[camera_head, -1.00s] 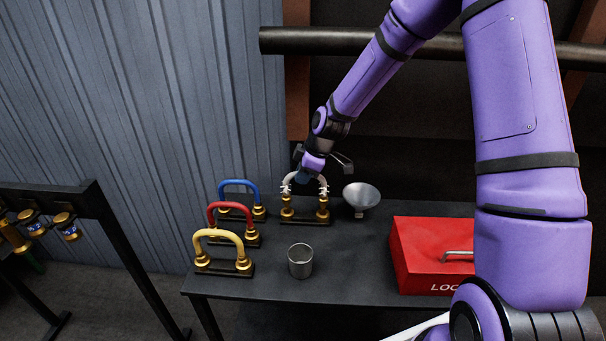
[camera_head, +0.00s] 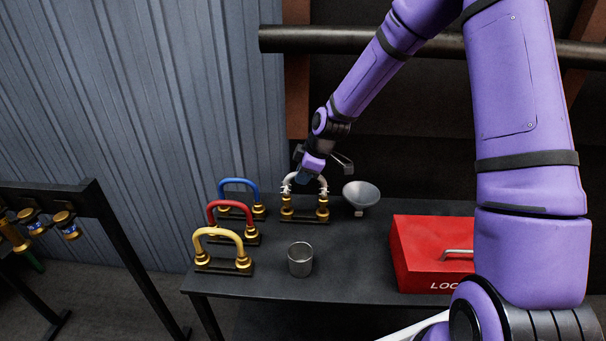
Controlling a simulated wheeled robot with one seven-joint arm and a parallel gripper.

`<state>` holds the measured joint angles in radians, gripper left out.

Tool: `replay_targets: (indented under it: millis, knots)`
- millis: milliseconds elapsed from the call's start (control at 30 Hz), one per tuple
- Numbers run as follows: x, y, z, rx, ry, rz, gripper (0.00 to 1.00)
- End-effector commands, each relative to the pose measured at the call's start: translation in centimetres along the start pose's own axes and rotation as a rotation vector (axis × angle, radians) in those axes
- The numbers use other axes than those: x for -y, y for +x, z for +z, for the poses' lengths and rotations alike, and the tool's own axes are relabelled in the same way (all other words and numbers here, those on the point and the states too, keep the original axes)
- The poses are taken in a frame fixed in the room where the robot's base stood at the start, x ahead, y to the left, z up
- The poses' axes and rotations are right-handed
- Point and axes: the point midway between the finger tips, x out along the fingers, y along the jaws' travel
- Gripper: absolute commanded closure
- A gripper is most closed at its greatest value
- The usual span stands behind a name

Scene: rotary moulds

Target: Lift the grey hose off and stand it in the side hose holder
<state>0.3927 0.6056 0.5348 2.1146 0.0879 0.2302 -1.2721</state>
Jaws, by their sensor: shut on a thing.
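The grey hose (camera_head: 323,183) is a pale arch at the back of the dark table. Its ends are at or just above two brass fittings on a small dark base (camera_head: 304,219); I cannot tell whether they still touch. My gripper (camera_head: 303,180) is shut on the hose at its upper left part and hides some of the arch. Blue (camera_head: 239,183), red (camera_head: 229,206) and yellow (camera_head: 218,233) hoses stand on their own bases to the left.
A metal cup (camera_head: 300,260) stands at the table's (camera_head: 345,282) front. A grey funnel (camera_head: 361,194) is right of the hose. A red toolbox (camera_head: 425,262) fills the right side. A black rack (camera_head: 60,196) with brass fittings stands at the far left.

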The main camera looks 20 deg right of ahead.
Motion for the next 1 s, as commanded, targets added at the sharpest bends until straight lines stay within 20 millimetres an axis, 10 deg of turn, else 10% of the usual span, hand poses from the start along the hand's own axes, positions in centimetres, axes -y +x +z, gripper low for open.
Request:
replay_targets:
  millis: [1000]
  knots:
    - [0.2,1.9,0.8,0.000,0.001,0.000,1.00]
